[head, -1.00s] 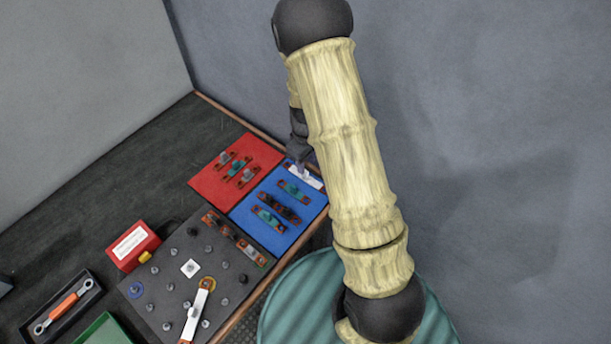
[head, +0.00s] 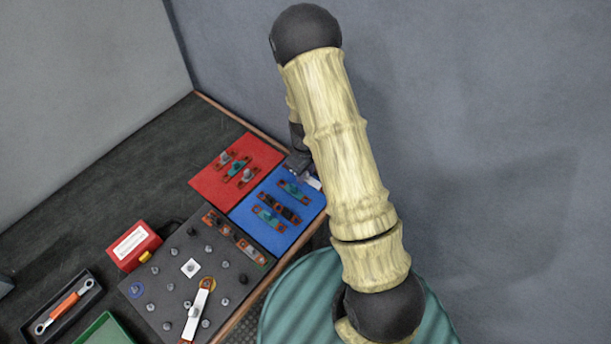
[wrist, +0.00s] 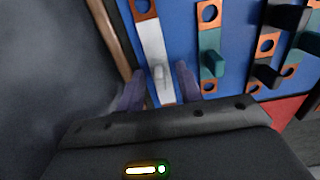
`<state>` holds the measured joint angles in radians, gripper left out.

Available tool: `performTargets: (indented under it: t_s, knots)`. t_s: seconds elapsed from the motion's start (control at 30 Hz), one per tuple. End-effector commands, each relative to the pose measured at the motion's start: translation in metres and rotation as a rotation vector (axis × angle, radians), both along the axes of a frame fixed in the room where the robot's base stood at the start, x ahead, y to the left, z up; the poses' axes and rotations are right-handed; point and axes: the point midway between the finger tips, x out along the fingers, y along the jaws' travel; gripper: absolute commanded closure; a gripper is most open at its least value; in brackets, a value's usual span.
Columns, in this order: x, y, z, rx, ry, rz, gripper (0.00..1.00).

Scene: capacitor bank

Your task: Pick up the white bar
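The white bar (wrist: 152,45) lies on the blue mat, with copper ends and a small pale knob (wrist: 159,73) on it. In the head view only a sliver of this white bar (head: 313,182) shows past my arm. My gripper (wrist: 159,72) is open in the wrist view, with one dark finger on each side of the knob. I cannot tell whether the fingers touch it. In the head view my gripper (head: 298,163) is a dark shape at the mat's far corner, partly hidden by my arm.
Teal and dark bars (head: 270,218) lie beside it on the blue mat (head: 248,209). A red mat (head: 207,183) holds several bars. Another white bar (head: 197,314) sits on the dark stud board (head: 165,271). A wooden edge and wall run close by.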

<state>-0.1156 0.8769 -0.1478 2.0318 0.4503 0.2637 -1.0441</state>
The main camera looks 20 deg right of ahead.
Motion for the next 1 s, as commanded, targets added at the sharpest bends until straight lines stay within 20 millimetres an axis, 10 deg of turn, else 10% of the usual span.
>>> performTargets:
  t_s: [0.23, 0.63, 1.0]
  knots:
    - [0.000, 0.000, 0.000, 0.000, 0.000, 0.000, 1.00]
    - [0.001, 0.000, 0.010, 0.000, -0.004, 0.001, 1.00]
    - [0.001, 0.000, 0.075, 0.001, -0.006, 0.001, 1.00]
